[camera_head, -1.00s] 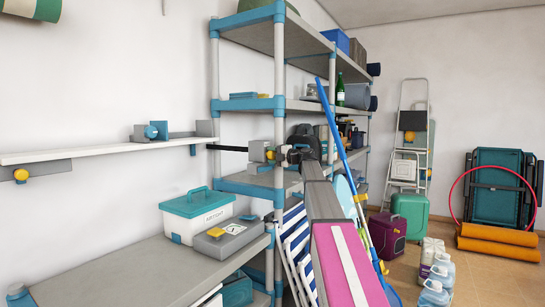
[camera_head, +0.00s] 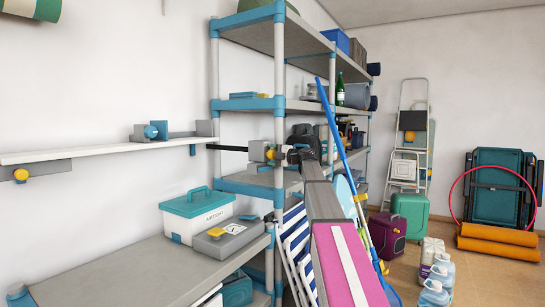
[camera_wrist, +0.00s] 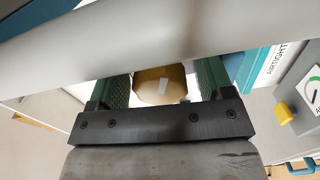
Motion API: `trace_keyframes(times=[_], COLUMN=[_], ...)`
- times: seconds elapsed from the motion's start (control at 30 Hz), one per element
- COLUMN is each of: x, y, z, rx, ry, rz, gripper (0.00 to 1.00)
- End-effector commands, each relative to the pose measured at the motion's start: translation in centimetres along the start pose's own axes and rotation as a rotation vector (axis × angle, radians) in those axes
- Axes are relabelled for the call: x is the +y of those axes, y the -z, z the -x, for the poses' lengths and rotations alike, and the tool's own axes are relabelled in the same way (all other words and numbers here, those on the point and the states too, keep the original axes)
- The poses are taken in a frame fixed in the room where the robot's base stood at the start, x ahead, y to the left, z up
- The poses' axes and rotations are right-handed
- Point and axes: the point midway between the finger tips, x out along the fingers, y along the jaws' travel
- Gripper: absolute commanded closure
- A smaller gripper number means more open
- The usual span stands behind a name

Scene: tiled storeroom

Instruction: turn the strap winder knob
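The strap winder (camera_head: 258,151) is a small grey box beside the shelving post, with a black strap (camera_head: 228,148) running left from it. Its yellow knob (camera_head: 270,153) faces my gripper (camera_head: 281,156). In the wrist view the knob (camera_wrist: 160,85) lies between the two green-padded fingers of my gripper (camera_wrist: 163,90). The fingers stand apart on either side of it. A light gap shows at the right finger, and the left finger is very close; contact there is unclear. A pale bar crosses the upper wrist view and hides part of the scene.
Shelving (camera_head: 247,184) stands around the winder. A wall shelf (camera_head: 100,153) is at left. A white-and-teal box (camera_head: 197,217) and a grey case (camera_head: 228,237) stand on the workbench (camera_head: 110,275) below. A blue pole (camera_head: 338,140) leans right of the gripper.

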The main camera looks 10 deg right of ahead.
Motion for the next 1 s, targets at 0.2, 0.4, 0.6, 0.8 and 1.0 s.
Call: trace_keyframes(times=[0.2, 0.4, 0.6, 0.8, 1.0], x=[0.0, -0.1, -0.1, 0.0, 0.0], y=[0.0, 0.1, 0.1, 0.1, 0.0], z=[0.6, 3.5, 7.4, 10.0, 10.8], rx=[-0.001, -0.002, -0.002, -0.001, 0.0], ry=[0.0, -0.001, -0.001, 0.0, 0.0], rz=[0.0, 0.0, 0.0, 0.0, 0.0], gripper=[0.26, 0.26, 0.26, 0.26, 0.26])
